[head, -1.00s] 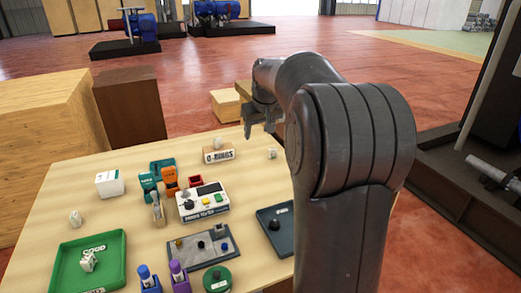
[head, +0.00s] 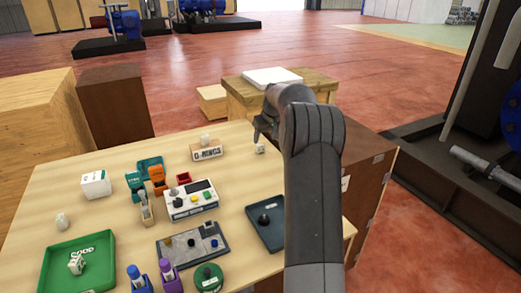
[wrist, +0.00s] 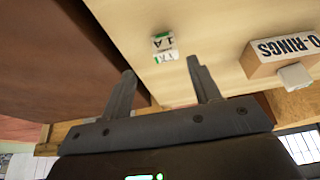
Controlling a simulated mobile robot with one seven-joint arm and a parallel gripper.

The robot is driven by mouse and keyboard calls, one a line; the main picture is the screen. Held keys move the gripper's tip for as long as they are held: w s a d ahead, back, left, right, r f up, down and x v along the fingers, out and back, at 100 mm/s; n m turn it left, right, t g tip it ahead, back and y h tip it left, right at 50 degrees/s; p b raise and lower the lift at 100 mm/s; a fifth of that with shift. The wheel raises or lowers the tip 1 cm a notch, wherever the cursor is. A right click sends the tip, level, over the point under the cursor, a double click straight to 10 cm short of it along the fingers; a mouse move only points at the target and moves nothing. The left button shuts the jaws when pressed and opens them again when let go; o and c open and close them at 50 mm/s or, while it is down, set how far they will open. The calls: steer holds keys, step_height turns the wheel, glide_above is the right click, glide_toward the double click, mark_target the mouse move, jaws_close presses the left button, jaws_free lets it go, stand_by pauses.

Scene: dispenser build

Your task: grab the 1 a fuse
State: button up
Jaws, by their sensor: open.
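The 1 A fuse (wrist: 165,46) is a small white block with green marks and "1 A" on its face. In the wrist view it lies on the light wood table beyond my fingertips, between their lines. In the head view the fuse (head: 260,149) sits near the far right table edge, right of the O-RINGS box. My gripper (wrist: 161,70) is open and empty, its two fingers apart and not touching the fuse. In the head view my gripper (head: 263,132) is just above and beside the fuse, partly hidden by my arm.
The O-RINGS box (wrist: 283,55) with a white piece on it stands close to the right in the wrist view. A green tray (head: 98,244) holding a white block, a tester (head: 190,200) and a dark tray (head: 262,236) stand on the table. A brown cabinet (head: 368,185) adjoins at right.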

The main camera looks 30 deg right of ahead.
mark_target(261, 145)
steer(key=x, duration=0.6)
steer(key=shift+s+a, duration=0.1)
steer(key=shift+a, duration=0.3)
steer(key=shift+c, duration=0.2)
steer(key=c, duration=1)
steer(key=shift+r, duration=0.1)
